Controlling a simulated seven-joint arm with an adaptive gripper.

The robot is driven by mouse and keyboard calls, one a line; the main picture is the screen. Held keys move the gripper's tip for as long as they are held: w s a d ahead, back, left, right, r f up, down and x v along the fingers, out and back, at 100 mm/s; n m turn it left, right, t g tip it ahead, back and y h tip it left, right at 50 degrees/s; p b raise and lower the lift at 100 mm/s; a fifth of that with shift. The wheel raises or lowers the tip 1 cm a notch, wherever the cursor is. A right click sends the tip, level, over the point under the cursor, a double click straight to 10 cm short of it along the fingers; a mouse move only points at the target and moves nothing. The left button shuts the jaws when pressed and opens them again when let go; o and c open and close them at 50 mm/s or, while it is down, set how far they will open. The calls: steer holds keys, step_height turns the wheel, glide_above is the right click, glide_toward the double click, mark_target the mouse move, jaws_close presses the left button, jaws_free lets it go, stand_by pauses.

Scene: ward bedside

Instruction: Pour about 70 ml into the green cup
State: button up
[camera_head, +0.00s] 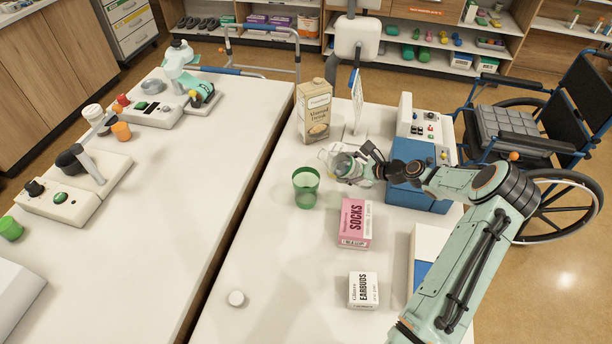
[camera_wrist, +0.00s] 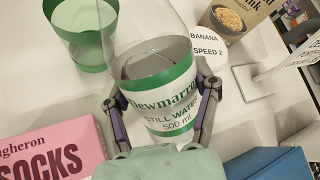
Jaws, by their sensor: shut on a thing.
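The green cup (camera_head: 306,188) is see-through and stands upright on the right-hand table. It also shows at the upper left of the wrist view (camera_wrist: 75,22). My gripper (camera_head: 366,160) is shut around a clear container of still water with a green and white label (camera_wrist: 165,100), reading 500 ml. In the head view this water container (camera_head: 341,163) is just right of the cup and partly hidden by my gripper. It looks tilted, but how far is unclear. Liquid shows inside it. I see no stream, and cannot tell whether the cup holds liquid.
An oat-coloured drink carton (camera_head: 314,112) stands behind the cup. A pink socks box (camera_head: 355,223) and an earbuds box (camera_head: 363,290) are in front. A blue box (camera_head: 410,188) lies below my gripper's arm.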

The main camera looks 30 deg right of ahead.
mark_target(353, 159)
steer(key=shift+d+f+n+h, duration=0.25)
steer(key=shift+d+n+h, duration=0.05)
steer(key=shift+h, duration=0.2)
steer(key=shift+s+d+r+g, duration=0.1)
steer(key=shift+d+r+g, duration=0.1)
steer(key=shift+g, duration=0.1)
steer(key=r, duration=0.1)
steer(key=r+h, duration=0.1)
steer(key=r+n, duration=0.1)
steer(key=r, duration=0.1)
steer(key=shift+s+d, duration=0.1)
steer(key=shift+d, duration=0.2)
steer(key=shift+d+f+n+g+h, duration=0.15)
steer(key=shift+n+g+h, duration=0.15)
steer(key=shift+g+h, duration=0.3)
steer(key=shift+a+f+n+h, duration=0.4)
steer(key=shift+f+h, duration=0.3)
steer(key=shift+h, duration=0.1)
steer(key=shift+r+g+h, duration=0.3)
steer(key=shift+r+h, duration=0.1)
steer(key=shift+r, duration=0.15)
steer(key=shift+d+r+n, duration=0.2)
steer(key=shift+d+n, duration=0.1)
steer(key=shift+d, duration=0.2)
steer(key=shift+r+h, duration=0.25)
steer(key=shift+h, duration=0.15)
